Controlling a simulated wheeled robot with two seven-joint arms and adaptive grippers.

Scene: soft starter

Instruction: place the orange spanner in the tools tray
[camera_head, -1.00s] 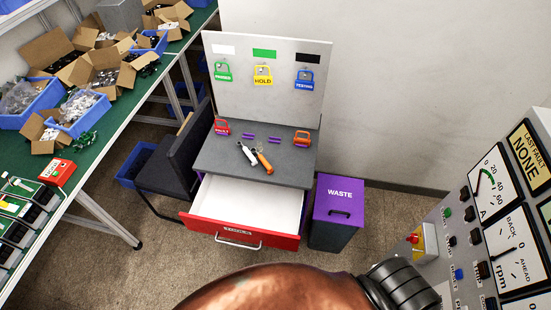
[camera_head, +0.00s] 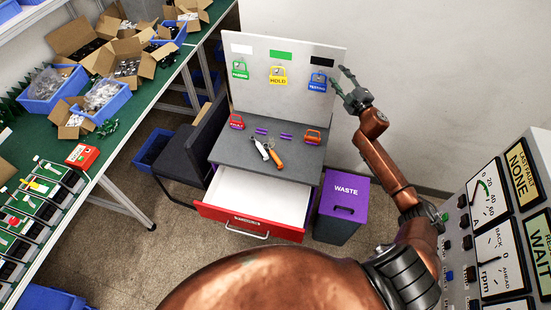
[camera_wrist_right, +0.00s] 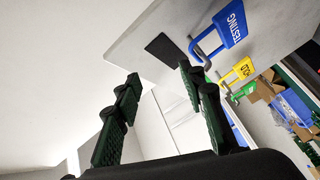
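The orange spanner (camera_head: 277,155) lies on the grey top of the small cabinet, beside a white-and-black tool (camera_head: 260,149). Below, the tools tray (camera_head: 250,224) is a red-fronted drawer, pulled open, with a white, empty-looking inside. My right gripper (camera_head: 339,79) is raised by the right edge of the upright board, above and to the right of the spanner. In the right wrist view its dark fingers (camera_wrist_right: 158,75) are spread apart with nothing between them. The spanner is not visible there. My left gripper is not in view.
Green, yellow and blue padlocks (camera_head: 317,83) hang on the grey board (camera_head: 290,105). Red (camera_head: 237,121) and orange (camera_head: 313,137) padlocks sit at the back of the cabinet top. A purple-lidded waste bin (camera_head: 344,198) stands right, a dark chair left. A control panel (camera_head: 490,235) is at the right.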

